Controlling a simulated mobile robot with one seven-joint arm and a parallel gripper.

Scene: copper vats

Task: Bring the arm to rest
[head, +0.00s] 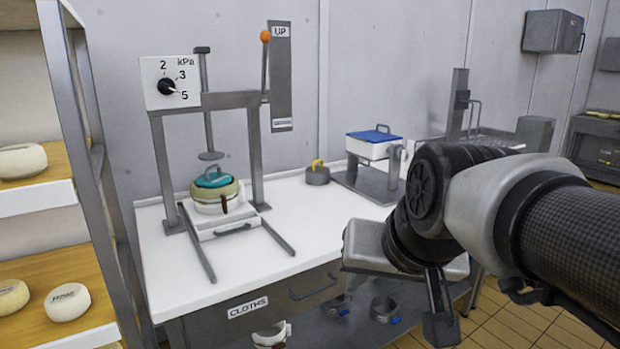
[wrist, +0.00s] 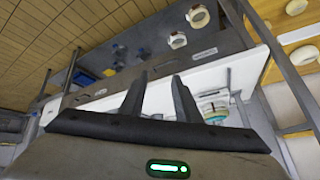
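My arm reaches in from the right of the head view, bent at a dark joint. My gripper (head: 440,310) hangs at the front right of the white bench (head: 330,225), clear of it. In the wrist view my gripper (wrist: 160,82) shows two dark fingers standing apart with nothing between them. The bench and its front lie beyond the fingers there. No object touches the fingers.
A press frame (head: 158,150) holds a cheese mould with a teal lid (head: 213,180) on a white tray. A grey weight (head: 317,174) and a blue-lidded box (head: 374,138) stand right of it. Shelves with cheeses (head: 68,302) stand left. Metal pots (head: 386,308) sit beneath the bench.

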